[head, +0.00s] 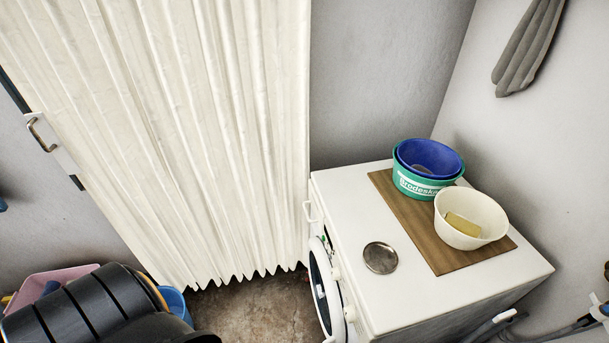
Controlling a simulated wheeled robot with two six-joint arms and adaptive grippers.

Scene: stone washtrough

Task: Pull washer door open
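The white washer (459,291) stands at the lower middle right, with its front facing left. Its round door (322,289), a white ring around dark glass, shows at a steep angle on that front, partly cut off by the bottom edge. Neither of my grippers can be made out in the head view.
On the washer top are a wooden board (405,213), nested blue and green tubs (414,183), a white bowl (469,231) with a yellow block, and a round metal lid (380,258). A pale curtain (190,130) hangs left. A dark ribbed shape fills the lower left. Bare floor lies before the washer.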

